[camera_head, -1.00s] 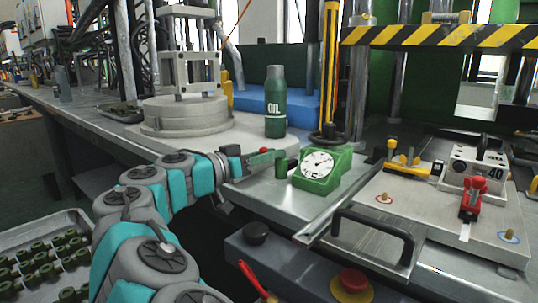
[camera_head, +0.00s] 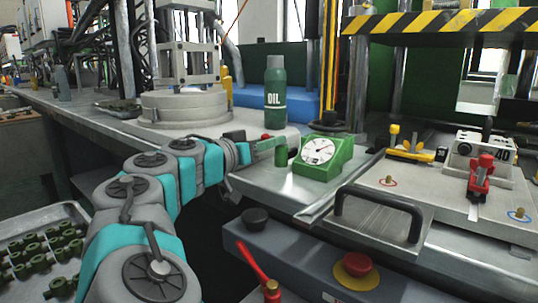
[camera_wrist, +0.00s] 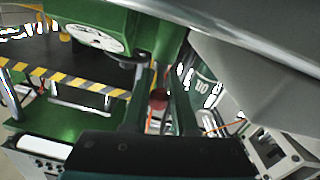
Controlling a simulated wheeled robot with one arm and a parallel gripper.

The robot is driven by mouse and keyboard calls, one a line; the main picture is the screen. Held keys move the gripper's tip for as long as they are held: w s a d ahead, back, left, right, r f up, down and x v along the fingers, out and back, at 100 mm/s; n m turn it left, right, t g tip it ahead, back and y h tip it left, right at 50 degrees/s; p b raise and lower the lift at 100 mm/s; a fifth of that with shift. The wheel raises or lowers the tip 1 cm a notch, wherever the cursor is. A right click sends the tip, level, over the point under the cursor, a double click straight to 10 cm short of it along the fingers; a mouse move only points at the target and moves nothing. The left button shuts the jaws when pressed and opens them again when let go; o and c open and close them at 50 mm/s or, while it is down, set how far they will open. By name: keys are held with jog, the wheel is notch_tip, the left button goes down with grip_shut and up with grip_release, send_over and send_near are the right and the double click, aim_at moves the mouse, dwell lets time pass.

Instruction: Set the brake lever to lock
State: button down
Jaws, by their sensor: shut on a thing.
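The green block with a white dial (camera_head: 319,150) stands on the metal bench edge; its dial also shows at the top of the wrist view (camera_wrist: 95,38). A small red knob (camera_head: 267,137), which I take to be the brake lever's end, shows just left of the block. My gripper (camera_head: 262,146) reaches in from the left beside it. In the wrist view two dark fingers (camera_wrist: 164,100) stand close around the red knob (camera_wrist: 158,98). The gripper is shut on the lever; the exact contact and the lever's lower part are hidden.
A green oil bottle (camera_head: 275,98) stands behind. A black handle (camera_head: 378,210), a red lever (camera_head: 256,260) and a red button (camera_head: 357,265) are nearer. A striped press bar (camera_head: 450,22) spans the right.

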jog(key=shift+s+d+f+n+t+y+b, duration=0.15)
jog(key=shift+d+n+t+y+b, duration=0.2)
jog(key=shift+b, duration=0.3)
jog(key=shift+a+y, duration=0.15)
jog(key=shift+y, duration=0.1)
jog(key=shift+r, duration=0.2)
jog(key=c, duration=0.7)
grip_release()
jog(key=shift+a, duration=0.1)
jog(key=v, duration=0.7)
jog(key=shift+s+a+b, duration=0.15)
jog(key=shift+s+b, duration=0.2)
jog(key=shift+b, duration=0.1)
jog(key=shift+f, duration=0.1)
